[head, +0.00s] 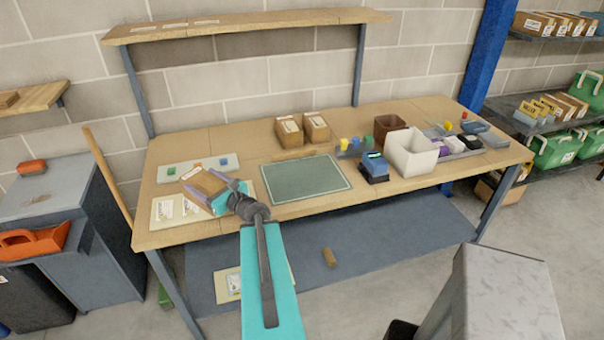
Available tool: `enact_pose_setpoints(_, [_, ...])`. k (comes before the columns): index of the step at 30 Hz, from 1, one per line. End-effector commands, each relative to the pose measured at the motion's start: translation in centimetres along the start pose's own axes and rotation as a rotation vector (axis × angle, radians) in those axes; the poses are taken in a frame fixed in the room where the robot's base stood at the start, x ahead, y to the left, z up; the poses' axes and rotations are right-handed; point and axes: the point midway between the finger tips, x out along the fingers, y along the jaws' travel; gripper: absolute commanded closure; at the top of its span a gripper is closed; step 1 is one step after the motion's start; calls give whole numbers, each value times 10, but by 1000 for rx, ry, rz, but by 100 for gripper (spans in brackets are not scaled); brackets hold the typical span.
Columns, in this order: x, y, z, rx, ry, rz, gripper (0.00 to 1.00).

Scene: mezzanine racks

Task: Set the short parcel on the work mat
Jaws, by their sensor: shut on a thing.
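The green work mat (302,183) with a pale border lies flat on the wooden workbench, and its surface is bare. My gripper (214,187) is left of the mat, over the left part of the bench. It is shut on a short brown parcel (206,183), which is tilted in the picture and partly hidden by the fingers. I cannot tell how far the parcel is above the bench top. Two other brown parcels with white labels, a left one (289,132) and a right one (316,127), stand behind the mat.
Right of the mat are a blue device (374,167), a white bin (411,153) and a brown cup (388,127). White sheets (174,211) and a pale tray (197,169) lie around the held parcel. A shelf (250,22) spans above the bench's back.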

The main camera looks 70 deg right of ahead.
Motion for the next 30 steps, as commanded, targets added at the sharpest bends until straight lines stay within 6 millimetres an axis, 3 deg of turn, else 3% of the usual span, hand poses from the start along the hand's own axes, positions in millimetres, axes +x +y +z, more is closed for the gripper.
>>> enact_pose_setpoints(1, [-10, -20, 4, 2, -1, -48, 73])
enact_pose_setpoints(9, [-66, -112, 2, 2, -2, -283, 73])
enact_pose_setpoints(18, [-141, -193, -3, -1, 0, -522, 73])
enact_pose_setpoints(24, [-172, -218, -6, -2, -1, -607, 73])
enact_pose_setpoints(30, [-178, -223, -8, -3, 0, -626, 73])
